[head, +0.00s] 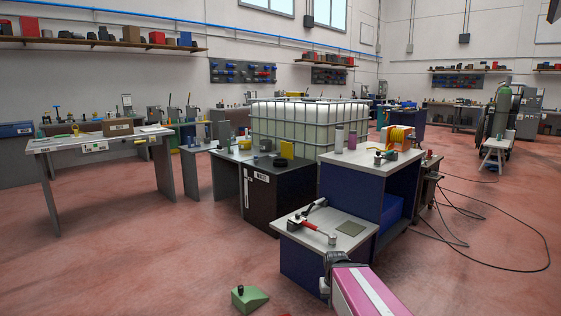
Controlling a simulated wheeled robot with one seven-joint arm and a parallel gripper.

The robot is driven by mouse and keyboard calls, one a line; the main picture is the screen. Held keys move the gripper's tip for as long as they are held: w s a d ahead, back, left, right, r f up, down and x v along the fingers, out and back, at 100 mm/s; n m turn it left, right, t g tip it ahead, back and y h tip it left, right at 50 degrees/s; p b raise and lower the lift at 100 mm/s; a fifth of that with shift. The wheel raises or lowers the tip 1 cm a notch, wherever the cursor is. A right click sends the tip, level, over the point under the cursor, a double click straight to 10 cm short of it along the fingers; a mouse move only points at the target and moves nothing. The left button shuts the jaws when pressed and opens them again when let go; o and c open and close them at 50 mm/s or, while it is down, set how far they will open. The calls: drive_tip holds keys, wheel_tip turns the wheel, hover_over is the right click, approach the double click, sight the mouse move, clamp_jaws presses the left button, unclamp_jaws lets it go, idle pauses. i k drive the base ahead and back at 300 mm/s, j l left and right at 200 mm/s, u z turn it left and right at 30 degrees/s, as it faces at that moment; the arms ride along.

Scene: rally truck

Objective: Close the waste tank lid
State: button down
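A large white tank (310,122) in a metal cage stands in the middle of the room, behind the benches. I cannot tell for sure that it is the waste tank. Its top is seen almost edge-on, and I cannot make out a lid or its state. A pink and white part with a dark end shows at the bottom edge and appears to be my arm. No gripper fingers can be made out.
A low blue bench (345,250) with a red-handled tool (318,230) stands close ahead. A black cabinet (262,200) adjoins. Cables (480,268) lie at right. The left floor is clear.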

sight(286, 146)
drive_tip(key=j+u, duration=0.45)
drive_tip(key=i+j+u, duration=0.1)
drive_tip(key=j+u, duration=0.2)
drive_tip(key=u, duration=0.15)
drive_tip(key=i+j+u, duration=0.35)
drive_tip(key=i+j, duration=0.3)
drive_tip(key=j, duration=0.15)
drive_tip(key=i+j+u, duration=0.4)
drive_tip(key=i+j, duration=0.15)
drive_tip(key=i, duration=0.2)
drive_tip(key=i+z, duration=0.15)
drive_tip(key=i, duration=0.45)
drive_tip(key=i+z, duration=0.15)
drive_tip(key=i, duration=0.45)
drive_tip(key=i+j+z, duration=0.15)
drive_tip(key=i, duration=0.45)
drive_tip(key=i+l+z, duration=0.2)
drive_tip(key=i+z, duration=0.2)
drive_tip(key=i, duration=0.25)
drive_tip(key=i+z, duration=0.4)
drive_tip(key=i, duration=0.25)
drive_tip(key=i+j+z, duration=0.3)
drive_tip(key=i+z, duration=0.15)
drive_tip(key=i, duration=0.2)
